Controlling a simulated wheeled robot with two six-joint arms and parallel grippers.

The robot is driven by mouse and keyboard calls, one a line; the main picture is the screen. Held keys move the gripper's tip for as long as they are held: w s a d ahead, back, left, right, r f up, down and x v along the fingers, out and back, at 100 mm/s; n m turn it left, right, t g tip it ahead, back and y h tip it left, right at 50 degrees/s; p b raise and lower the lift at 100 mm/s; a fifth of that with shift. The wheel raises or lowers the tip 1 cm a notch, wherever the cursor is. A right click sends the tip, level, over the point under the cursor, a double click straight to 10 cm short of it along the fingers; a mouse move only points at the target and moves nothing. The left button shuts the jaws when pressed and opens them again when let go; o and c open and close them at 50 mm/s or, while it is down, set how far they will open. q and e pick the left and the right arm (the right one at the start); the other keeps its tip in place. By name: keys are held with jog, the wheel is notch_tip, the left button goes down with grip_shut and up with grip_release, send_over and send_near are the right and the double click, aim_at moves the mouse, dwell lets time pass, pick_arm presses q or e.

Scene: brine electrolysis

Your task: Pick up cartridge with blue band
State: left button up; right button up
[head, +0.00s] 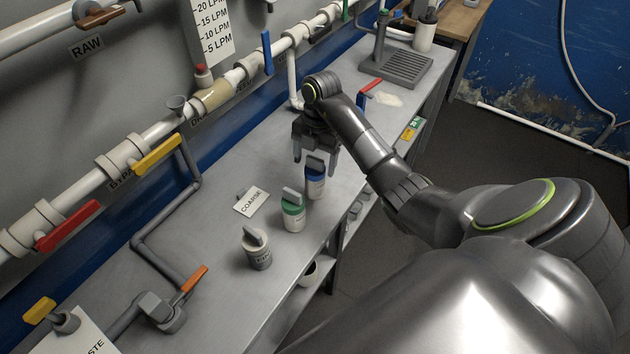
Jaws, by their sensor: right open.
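The cartridge with the blue band (315,184) stands upright on the grey bench, the farthest of a row of cartridges. It has a white body below the blue band and a dark tab on top. My right gripper (316,157) is open, pointing down over this cartridge, with a finger on either side of its upper end. Whether the fingers touch it I cannot tell. The cartridge with a green band (293,214) and a grey-topped cartridge (257,251) stand nearer. My left gripper is not in view.
A "COARSE" card (250,202) lies left of the cartridges. Pipes with a red valve handle (67,226) and a yellow one (158,154) run along the wall. An orange-handled valve (194,279) sits at the near bench. A grey drain tray (398,68) stands at the far end.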

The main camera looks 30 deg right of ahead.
notch_tip(320, 180, down, 3)
jog(key=shift+s+r+b, duration=0.1)
jog(key=shift+s+b, duration=0.05)
jog(key=shift+b, duration=0.65)
jog(key=shift+a+f+p, duration=0.2)
jog(key=shift+f+p, duration=0.3)
jog(key=shift+f, duration=0.35)
jog(key=shift+s, duration=0.1)
jog(key=shift+c, duration=0.3)
jog(key=c, duration=1.1)
jog(key=shift+r, duration=0.1)
jog(key=shift+c, duration=0.2)
